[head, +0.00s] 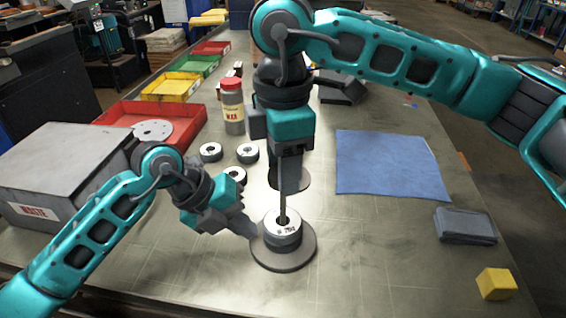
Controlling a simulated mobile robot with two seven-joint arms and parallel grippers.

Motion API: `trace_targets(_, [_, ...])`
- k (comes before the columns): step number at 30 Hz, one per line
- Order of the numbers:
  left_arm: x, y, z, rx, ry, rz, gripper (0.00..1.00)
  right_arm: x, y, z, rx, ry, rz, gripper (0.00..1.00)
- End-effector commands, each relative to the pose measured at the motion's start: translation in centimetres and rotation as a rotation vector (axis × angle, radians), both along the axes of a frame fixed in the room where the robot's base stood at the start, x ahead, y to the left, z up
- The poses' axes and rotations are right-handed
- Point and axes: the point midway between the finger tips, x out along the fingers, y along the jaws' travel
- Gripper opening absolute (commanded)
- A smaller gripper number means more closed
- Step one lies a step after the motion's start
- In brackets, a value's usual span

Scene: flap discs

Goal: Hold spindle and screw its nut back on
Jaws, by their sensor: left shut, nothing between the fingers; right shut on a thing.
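The spindle (283,205) stands upright on a round grey base plate (285,262).
Several loose discs (248,153) and a red-capped bottle (232,106) are behind on the left. A grey WASTE box (65,165) and a red tray (180,128) stand farther left. A blue cloth (388,165), a grey pad (465,226) and a yellow block (497,284) lie right.

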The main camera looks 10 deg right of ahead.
Motion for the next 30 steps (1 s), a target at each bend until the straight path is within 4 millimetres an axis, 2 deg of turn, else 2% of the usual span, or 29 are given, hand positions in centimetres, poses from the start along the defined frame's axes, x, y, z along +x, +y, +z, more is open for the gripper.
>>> trace_targets(6, [-0.06,0.05,-0.18,0.003,0.003,-0.001,0.00,-0.13,0.05,-0.31,0.000,0.007,-0.224,0.23])
trace_targets(15, [-0.06,0.05,-0.18,0.003,0.003,-0.001,0.00,-0.07,0.00,-0.28,-0.002,0.005,-0.260,0.23])
trace_targets(16, [-0.07,0.05,-0.18,0.003,0.003,-0.001,0.00,-0.07,0.00,-0.28,-0.002,0.005,-0.260,0.50])
trace_targets(20, [-0.07,0.05,-0.18,0.003,0.003,-0.001,0.00,-0.06,0.00,-0.23,-0.002,0.004,-0.259,0.63])
trace_targets(27, [-0.06,0.05,-0.18,0.003,0.003,-0.001,0.00,-0.03,-0.01,-0.14,-0.001,0.002,-0.252,0.64])
trace_targets(30, [-0.06,0.05,-0.18,0.003,0.003,-0.001,0.00,-0.01,-0.02,-0.12,-0.001,0.002,-0.189,0.64])
